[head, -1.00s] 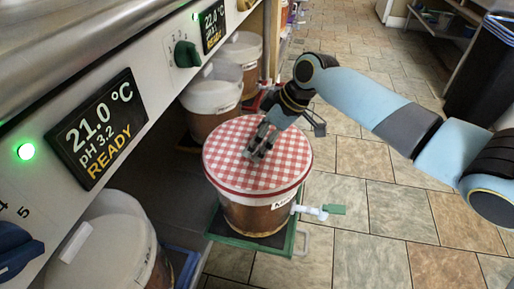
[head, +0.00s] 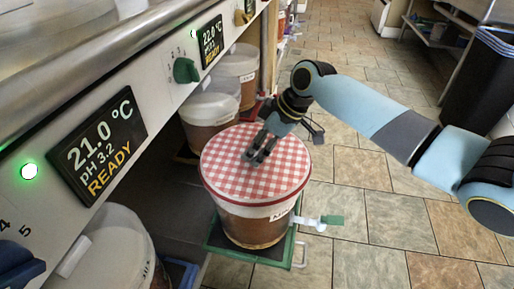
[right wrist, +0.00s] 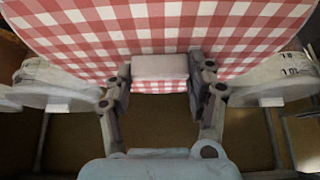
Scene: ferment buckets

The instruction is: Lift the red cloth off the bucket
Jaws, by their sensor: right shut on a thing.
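The red and white checked cloth (head: 235,170) lies over the top of a bucket (head: 250,222) with a white band and brown contents. The cloth's red rim runs round the bucket's top edge. My right gripper (head: 257,155) is at the cloth's top, near its middle. In the right wrist view, its two fingers (right wrist: 160,85) stand on either side of a pale block-like piece at the cloth (right wrist: 160,25), and the gripper is shut on it. The cloth still covers the bucket. My left gripper is not in view.
The bucket stands on a green tray (head: 225,247) and has a tap with a green handle (head: 332,220). More buckets (head: 210,108) stand under the counter. A control panel with a display (head: 97,145) is at left.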

